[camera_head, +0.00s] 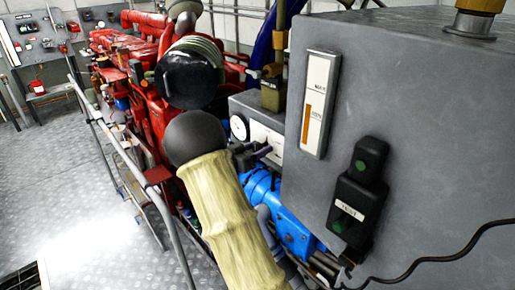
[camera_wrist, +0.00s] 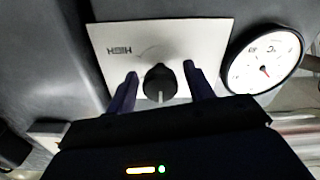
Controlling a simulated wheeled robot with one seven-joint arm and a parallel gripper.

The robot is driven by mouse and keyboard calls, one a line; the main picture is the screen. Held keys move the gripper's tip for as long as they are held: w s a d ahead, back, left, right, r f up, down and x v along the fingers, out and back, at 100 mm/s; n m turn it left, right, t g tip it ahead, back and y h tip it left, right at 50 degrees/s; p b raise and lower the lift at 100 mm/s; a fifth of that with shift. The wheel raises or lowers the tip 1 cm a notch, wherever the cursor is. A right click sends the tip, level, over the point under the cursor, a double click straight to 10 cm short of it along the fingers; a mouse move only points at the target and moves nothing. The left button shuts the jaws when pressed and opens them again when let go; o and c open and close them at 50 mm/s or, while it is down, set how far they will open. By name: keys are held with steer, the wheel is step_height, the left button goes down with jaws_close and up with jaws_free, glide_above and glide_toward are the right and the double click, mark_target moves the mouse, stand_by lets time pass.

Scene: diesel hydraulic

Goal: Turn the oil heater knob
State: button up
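The oil heater knob (camera_wrist: 160,80) is black and round with a pale pointer line, in the middle of a white plate (camera_wrist: 205,38) marked HIGH, which appears upside down in the wrist view. My gripper (camera_wrist: 159,72) is open, with one dark finger on each side of the knob and a visible gap on both sides. In the head view the white plate (camera_head: 262,133) shows on the grey box beyond my arm. The knob and fingertips are too small and partly covered there to make out clearly.
A round white gauge (camera_wrist: 264,69) sits right of the plate in the wrist view, close to the right finger. In the head view, a large grey tank (camera_head: 415,110) with a level gauge (camera_head: 318,103) and black switch box (camera_head: 356,205) fills the right. A railing (camera_head: 125,155) runs at left.

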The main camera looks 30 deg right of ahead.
steer(key=c, duration=0.8)
steer(key=shift+f+m+b, duration=0.15)
steer(key=shift+m+b, duration=0.25)
steer(key=shift+b, duration=0.35)
steer(key=shift+f+m+b, duration=0.1)
steer(key=shift+m+b, duration=0.4)
steer(key=shift+b, duration=0.4)
steer(key=m+b, duration=0.4)
steer(key=b, duration=0.2)
steer(key=shift+f, duration=0.15)
steer(key=m+b, duration=0.4)
steer(key=b, duration=0.2)
steer(key=shift+r+m+b, duration=0.3)
steer(key=shift+m+b, duration=0.6)
steer(key=shift+m, duration=0.1)
steer(key=shift+r, duration=0.1)
